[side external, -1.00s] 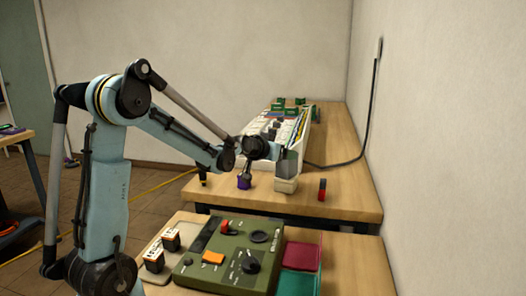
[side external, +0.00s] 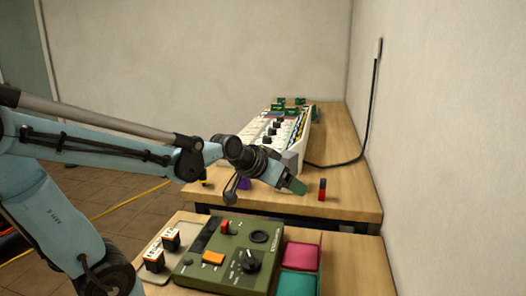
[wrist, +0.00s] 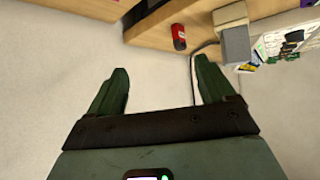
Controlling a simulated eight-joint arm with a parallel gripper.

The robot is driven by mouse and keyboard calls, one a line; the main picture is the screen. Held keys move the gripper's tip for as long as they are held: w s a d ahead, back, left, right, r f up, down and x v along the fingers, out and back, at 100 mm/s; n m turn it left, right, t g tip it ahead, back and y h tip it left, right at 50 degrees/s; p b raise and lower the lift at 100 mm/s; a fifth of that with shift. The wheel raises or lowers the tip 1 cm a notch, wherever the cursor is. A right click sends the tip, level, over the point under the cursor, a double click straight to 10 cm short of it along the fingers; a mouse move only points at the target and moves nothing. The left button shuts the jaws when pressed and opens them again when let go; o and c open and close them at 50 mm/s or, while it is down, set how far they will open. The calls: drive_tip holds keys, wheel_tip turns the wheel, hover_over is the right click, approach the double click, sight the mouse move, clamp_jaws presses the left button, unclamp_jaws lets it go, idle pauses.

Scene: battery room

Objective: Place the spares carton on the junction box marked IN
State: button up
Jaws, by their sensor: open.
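My gripper (side external: 298,186) is above the front of the far table, tilted down to the right. In the wrist view my gripper (wrist: 161,66) is open, with nothing between its two green fingers. A grey block (wrist: 237,45) and a beige box (wrist: 229,14) show together at the upper right of the wrist view. The block appears to rest on the box. They look like the carton and a junction box, but I cannot read any IN mark. In the side view my gripper and wrist mostly hide this pair.
A red and black piece (side external: 322,189) stands right of my gripper. A purple object (side external: 243,183) is partly hidden at left. Behind is a long white rack (side external: 293,143). A green control panel (side external: 228,255) and red and teal trays (side external: 301,256) (side external: 297,284) fill the near table.

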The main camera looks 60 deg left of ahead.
drive_tip(key=s+d+f+m+g, duration=0.1)
drive_tip(key=s+d+f, duration=0.1)
drive_tip(key=s+d, duration=0.2)
drive_tip(key=s+d+f+m+g+h, duration=0.1)
drive_tip(key=s+d+f+g, duration=0.1)
drive_tip(key=s+d, duration=0.2)
drive_tip(key=shift+s+d+f, duration=0.3)
drive_tip(key=shift+s, duration=0.9)
